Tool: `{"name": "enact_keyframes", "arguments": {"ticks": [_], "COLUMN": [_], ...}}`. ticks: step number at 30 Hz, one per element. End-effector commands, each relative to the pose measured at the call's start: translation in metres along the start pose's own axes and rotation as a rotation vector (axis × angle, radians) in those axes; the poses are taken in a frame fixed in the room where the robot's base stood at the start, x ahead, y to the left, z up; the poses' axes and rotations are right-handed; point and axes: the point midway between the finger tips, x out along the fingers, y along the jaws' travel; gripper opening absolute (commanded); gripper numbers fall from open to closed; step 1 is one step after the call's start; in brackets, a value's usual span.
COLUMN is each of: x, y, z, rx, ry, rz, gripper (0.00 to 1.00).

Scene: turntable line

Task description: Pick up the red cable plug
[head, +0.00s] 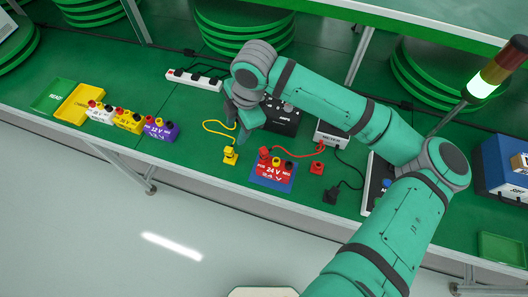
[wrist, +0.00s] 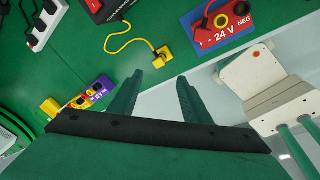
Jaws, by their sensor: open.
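The red cable plug (head: 317,168) lies on the green bench, just right of the red 24 V block (head: 272,170). A red cable (head: 300,155) arches between the plug and the block's left end. The wrist view shows the 24 V block (wrist: 222,28) and part of the red cable, but I cannot make out the loose plug there. My gripper (head: 242,128) is above the bench, left of the red plug and near the yellow plug (head: 230,156). In the wrist view my gripper (wrist: 160,82) has its fingers apart, with nothing between them.
The yellow plug and its cable lie below my gripper. White, yellow and purple blocks (head: 128,120) stand at left, beside a yellow tray (head: 79,104). A black box (head: 283,119) stands behind. The bench's front edge is close.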

Motion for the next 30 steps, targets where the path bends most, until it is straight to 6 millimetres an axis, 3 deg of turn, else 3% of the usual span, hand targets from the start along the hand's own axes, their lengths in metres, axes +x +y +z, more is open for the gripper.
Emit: {"name": "enact_keyframes", "arguments": {"ticks": [3, 9, 19, 30], "x": [-0.01, -0.018, 0.023, 0.054], "y": [-0.026, -0.05, -0.06, -0.063], "z": [0.035, 0.061, 0.069, 0.073], "rx": [-0.004, -0.005, -0.005, -0.005], "ry": [-0.089, -0.152, -0.156, -0.156], "rz": [-0.101, -0.189, -0.199, -0.198], "gripper": [0.44, 0.44, 0.44, 0.44]}}
